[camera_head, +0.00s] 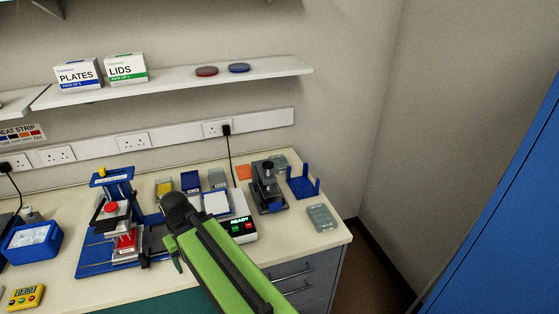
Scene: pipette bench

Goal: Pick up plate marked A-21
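No marking A-21 is legible in the head view, so I cannot tell which plate carries it. A grey-green plate (322,217) lies flat near the bench's right front corner. Another greyish plate (278,161) lies at the back, partly hidden behind a dark device. A white plate-like block (217,203) sits on the device with the READY display. My green arm reaches up from the bottom edge over the bench. Its dark end, my gripper (174,207), is left of the READY device; its fingers cannot be made out.
A blue-framed press (118,215) stands left of my arm, with a blue tub (32,240) beyond. Yellow, blue and grey holders (190,182) line the back. A dark device (268,190) and blue rack (302,184) stand right. Bare bench (290,240) surrounds the right front plate.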

